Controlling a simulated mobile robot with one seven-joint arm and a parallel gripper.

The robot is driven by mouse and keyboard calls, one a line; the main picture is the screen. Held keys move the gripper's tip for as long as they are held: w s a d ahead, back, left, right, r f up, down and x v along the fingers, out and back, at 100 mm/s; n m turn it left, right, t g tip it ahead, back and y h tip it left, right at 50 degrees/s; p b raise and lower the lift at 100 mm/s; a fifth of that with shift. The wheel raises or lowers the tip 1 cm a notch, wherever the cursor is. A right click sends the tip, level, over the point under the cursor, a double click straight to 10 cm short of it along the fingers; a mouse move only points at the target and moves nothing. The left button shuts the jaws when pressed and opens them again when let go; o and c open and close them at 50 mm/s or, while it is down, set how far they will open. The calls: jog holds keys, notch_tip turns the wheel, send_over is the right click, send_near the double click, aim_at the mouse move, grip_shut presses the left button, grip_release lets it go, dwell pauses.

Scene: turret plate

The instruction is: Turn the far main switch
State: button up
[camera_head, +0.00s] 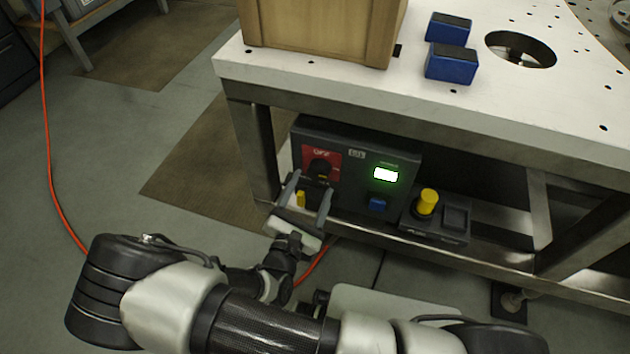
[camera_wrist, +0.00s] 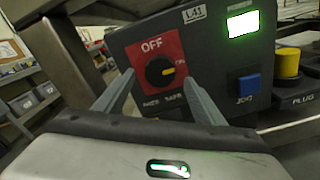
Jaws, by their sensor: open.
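The main switch (camera_head: 319,168) is a round black knob on a red plate marked OFF, at the left of a dark control box under the table. In the wrist view the knob (camera_wrist: 160,71) shows a yellow pointer aimed to the right. My gripper (camera_head: 309,190) is open in front of the box. In the wrist view its two fingers (camera_wrist: 158,80) reach up on either side of the knob's lower part, with nothing between them. I cannot tell whether they touch it. No second main switch is visible.
The box (camera_head: 348,190) has a lit green display (camera_head: 385,174) and a blue button (camera_head: 377,203). A yellow plug (camera_head: 427,201) stands to its right. The white tabletop (camera_head: 300,72) and its steel leg (camera_head: 258,150) border the space. A wooden crate (camera_head: 310,25) stands above.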

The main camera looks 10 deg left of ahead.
aim_at(317, 175)
jog(key=shift+w+d, duration=0.1)
jog(key=shift+w, duration=1.65)
jog(key=c, duration=1.1)
jog(key=shift+o, duration=0.2)
